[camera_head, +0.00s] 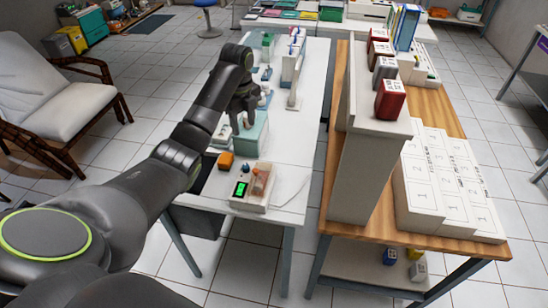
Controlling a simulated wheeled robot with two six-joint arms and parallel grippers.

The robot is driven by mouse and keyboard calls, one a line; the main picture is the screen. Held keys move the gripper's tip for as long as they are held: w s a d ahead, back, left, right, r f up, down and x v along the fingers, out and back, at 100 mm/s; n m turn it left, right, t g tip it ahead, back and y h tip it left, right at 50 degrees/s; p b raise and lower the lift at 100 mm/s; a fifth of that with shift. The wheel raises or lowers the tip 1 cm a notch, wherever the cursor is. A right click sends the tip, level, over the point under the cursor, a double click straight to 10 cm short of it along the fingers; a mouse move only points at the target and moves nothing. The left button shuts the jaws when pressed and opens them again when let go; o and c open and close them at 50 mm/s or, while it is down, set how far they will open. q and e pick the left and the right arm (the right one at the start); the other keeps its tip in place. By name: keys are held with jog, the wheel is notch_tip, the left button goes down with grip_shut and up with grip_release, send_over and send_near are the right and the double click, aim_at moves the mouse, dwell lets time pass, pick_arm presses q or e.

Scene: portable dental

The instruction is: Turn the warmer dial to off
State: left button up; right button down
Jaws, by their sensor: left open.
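My left arm comes in from the lower left and bends down over the white table. My left gripper (244,112) is open and points down, just above or beside a pale teal box (250,138); I cannot tell if it touches it. Nearer the front edge stands a small whitish device (251,198) with a lit green display (240,190), a small blue knob-like part and an orange-brown part on top. Which of these is the warmer is not clear, and no dial setting can be read. My right gripper is not in view.
Small items stand farther back on the white table (312,95). A wooden-topped bench (445,115) on the right carries a tall white panel, red and grey boxes and labelled white boxes. A cushioned chair (65,110) stands left.

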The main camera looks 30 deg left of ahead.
pick_arm(q)
jog(key=b, duration=0.8)
send_over(246, 166)
notch_tip(246, 166, down, 9)
jog(key=shift+s+f, duration=0.1)
jog(key=shift+s, duration=0.05)
notch_tip(246, 166, down, 8)
jog(key=shift+r+p, duration=0.1)
jog(key=shift+p, duration=0.85)
